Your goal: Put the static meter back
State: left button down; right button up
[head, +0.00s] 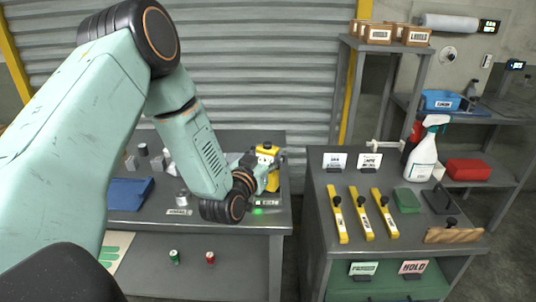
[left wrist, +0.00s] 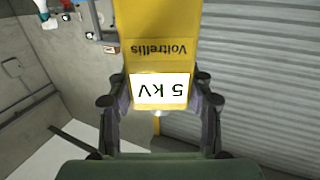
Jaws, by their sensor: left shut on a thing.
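The static meter (head: 272,181) is yellow and stands roughly upright at the right end of the left bench (head: 265,262). In the left wrist view the meter (left wrist: 155,30) shows upside-down lettering and a white display reading 5 kV. My left gripper (head: 262,172) is shut on it, and in the left wrist view the gripper (left wrist: 158,112) has one finger on each side of the display. A dark labelled block with a green light (head: 258,211) sits below the meter. I cannot tell whether the meter touches it. My right gripper is not in view.
A blue tray (head: 130,193) and small metal pieces lie on the left bench. The right bench holds yellow-handled tools (head: 362,213), a green block (head: 407,200) and a white spray bottle (head: 424,155). A gap separates the benches. A ribbed shutter (head: 260,60) stands behind.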

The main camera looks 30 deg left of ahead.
pick_arm(q)
jog(key=shift+f+b, duration=0.4)
jog(key=shift+f, duration=0.2)
jog(key=c, duration=0.6)
grip_release()
jog(key=shift+o, duration=0.2)
jog(key=shift+r, duration=0.1)
